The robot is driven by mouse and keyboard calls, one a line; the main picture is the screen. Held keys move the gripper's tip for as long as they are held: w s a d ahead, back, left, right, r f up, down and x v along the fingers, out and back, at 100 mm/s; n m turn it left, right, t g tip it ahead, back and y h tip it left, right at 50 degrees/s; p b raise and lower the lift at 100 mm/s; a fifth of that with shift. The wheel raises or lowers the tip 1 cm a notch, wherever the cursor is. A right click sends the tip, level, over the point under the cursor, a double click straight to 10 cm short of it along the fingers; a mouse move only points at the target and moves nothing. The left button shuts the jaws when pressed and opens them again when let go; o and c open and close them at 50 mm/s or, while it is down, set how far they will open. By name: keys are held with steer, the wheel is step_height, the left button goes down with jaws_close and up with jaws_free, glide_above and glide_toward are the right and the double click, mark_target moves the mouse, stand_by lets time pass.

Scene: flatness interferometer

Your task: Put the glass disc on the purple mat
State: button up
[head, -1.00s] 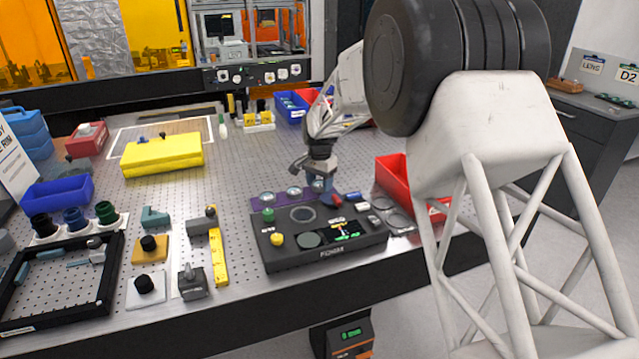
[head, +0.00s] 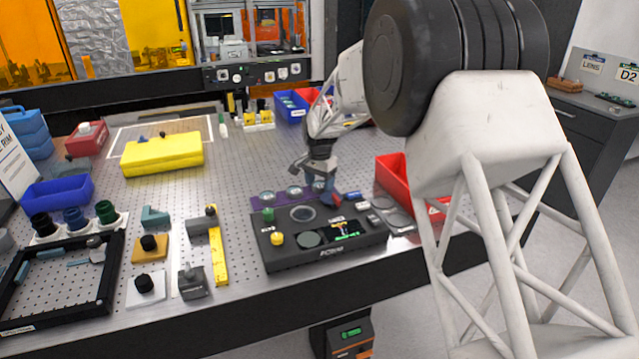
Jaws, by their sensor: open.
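The purple mat (head: 256,203) is a narrow strip behind the dark instrument box. Small round glass discs (head: 268,197) stand in a row on it, a second one (head: 294,191) further right and another (head: 318,186) beside my fingers. My gripper (head: 325,193) points down at the mat's right end, close behind the box. Its jaws are open. The fingers are small and partly hidden, so I cannot tell whether they touch the rightmost disc or are around it. Which disc the task means is not clear.
The instrument box (head: 320,255) has a round port, knobs and a lit display. Flat round pieces (head: 397,222) lie to its right, by a red bin (head: 392,172). A yellow case (head: 162,153) and a black frame (head: 60,318) are at left.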

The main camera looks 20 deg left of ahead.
mark_target(321, 185)
step_height(321, 185, up, 12)
stand_by(0.6)
stand_by(0.9)
steer(key=s+d+r, duration=0.4)
steer(key=s+d, duration=0.1)
steer(key=d, duration=0.7)
steer(key=s+d+r+t, duration=0.1)
steer(key=s+d+r, duration=0.4)
steer(key=d, duration=0.7)
steer(key=s+d+r, duration=0.3)
steer(key=s+d, duration=0.3)
steer(key=d, duration=0.6)
steer(key=s+d+f, duration=0.2)
steer(key=s+d, duration=0.5)
steer(key=s, duration=0.3)
steer(key=s+d+f+n+t, duration=0.1)
steer(key=s+d+f, duration=0.2)
steer(key=s+d, duration=0.4)
steer(key=s+d+f+n, duration=0.1)
steer(key=s+d+f, duration=0.2)
steer(key=s, duration=1)
steer(key=d, duration=0.3)
steer(key=shift+s+d+t, duration=0.2)
steer(key=shift+d+t, duration=0.1)
steer(key=shift+d, duration=0.1)
